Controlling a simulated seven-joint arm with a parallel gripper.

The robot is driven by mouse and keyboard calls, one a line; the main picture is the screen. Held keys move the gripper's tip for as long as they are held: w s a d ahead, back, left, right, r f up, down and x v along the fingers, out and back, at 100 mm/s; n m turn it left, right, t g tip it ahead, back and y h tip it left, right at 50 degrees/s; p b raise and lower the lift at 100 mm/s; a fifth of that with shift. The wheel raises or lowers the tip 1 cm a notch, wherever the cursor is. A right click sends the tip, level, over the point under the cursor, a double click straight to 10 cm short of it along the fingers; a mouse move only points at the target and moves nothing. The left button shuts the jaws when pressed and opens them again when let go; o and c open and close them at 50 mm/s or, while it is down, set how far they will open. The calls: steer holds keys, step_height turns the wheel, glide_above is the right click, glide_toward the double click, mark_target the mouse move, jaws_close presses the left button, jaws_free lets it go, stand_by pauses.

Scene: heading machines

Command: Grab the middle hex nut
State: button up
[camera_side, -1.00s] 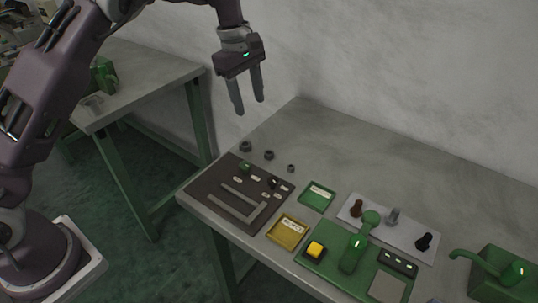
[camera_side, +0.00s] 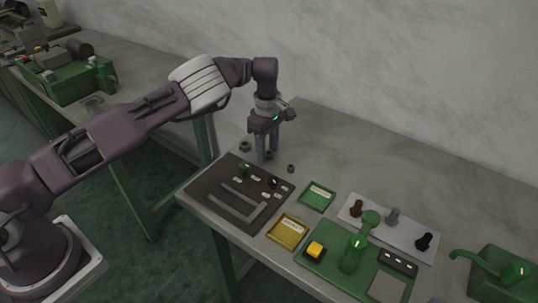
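Three dark hex nuts stand in a row on the grey table behind the dark board. The left nut (camera_side: 245,147) and the right nut (camera_side: 291,168) are in plain view. The middle nut (camera_side: 269,156) is partly hidden by my gripper's fingers. My gripper (camera_side: 267,157) points straight down, its fingertips low at the table by the middle nut. The nut shows between the two fingers. A narrow gap is seen between the fingers, but I cannot tell whether they press on the nut.
The dark board (camera_side: 215,206) with small parts lies in front of the nuts. A green tray (camera_side: 329,205), a yellow tray (camera_side: 276,236), a grey plate (camera_side: 400,239) with pegs and a green fixture (camera_side: 321,262) lie to the right. The table behind is clear.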

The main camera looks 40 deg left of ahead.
jaws_close()
steer(key=shift+r, duration=0.15)
